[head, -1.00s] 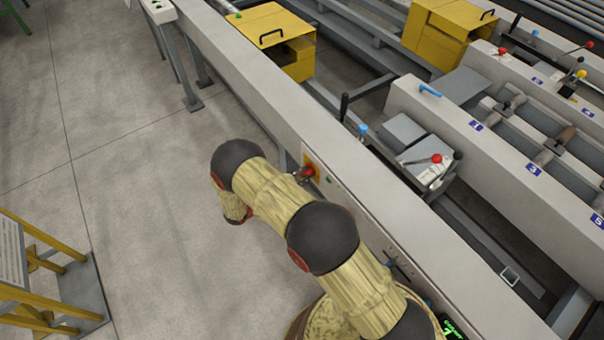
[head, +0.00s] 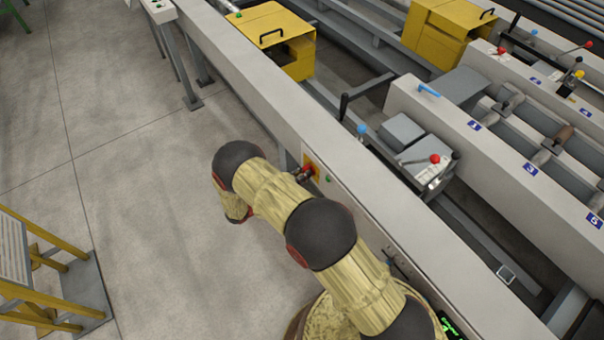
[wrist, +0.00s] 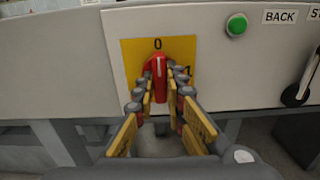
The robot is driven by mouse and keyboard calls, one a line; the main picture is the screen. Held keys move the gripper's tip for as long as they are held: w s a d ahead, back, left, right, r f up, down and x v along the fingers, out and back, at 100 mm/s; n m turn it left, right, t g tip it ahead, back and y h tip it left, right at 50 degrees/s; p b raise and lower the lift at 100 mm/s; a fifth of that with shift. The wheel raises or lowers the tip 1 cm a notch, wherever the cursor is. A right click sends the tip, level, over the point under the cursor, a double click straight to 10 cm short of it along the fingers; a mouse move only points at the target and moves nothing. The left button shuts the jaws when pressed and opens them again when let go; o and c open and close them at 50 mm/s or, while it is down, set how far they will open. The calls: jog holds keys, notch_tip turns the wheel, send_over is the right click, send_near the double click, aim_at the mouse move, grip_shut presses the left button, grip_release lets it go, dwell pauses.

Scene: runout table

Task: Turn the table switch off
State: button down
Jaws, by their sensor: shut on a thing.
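The table switch is a red rotary knob (wrist: 159,62) on a yellow plate (wrist: 132,58), on the side of the pale grey table (head: 260,100). In the wrist view the knob stands upright, its white line pointing up to the "0" mark. My gripper (wrist: 163,84) is shut on the knob, one finger on each side, covering part of its sides. In the head view my gripper (head: 303,173) is at the plate (head: 312,160), and my arm hides some of the table side.
A green button (wrist: 236,25) sits right of the plate, with a BACK label (wrist: 280,16) and a black handle (wrist: 298,88) further right. A yellow-railed stand (head: 50,270) is at the lower left. The floor (head: 130,170) between is clear.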

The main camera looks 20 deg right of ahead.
dwell(0.3)
jog(key=c, duration=1.8)
grip_release()
jog(key=shift+c, duration=0.2)
jog(key=v, duration=1.2)
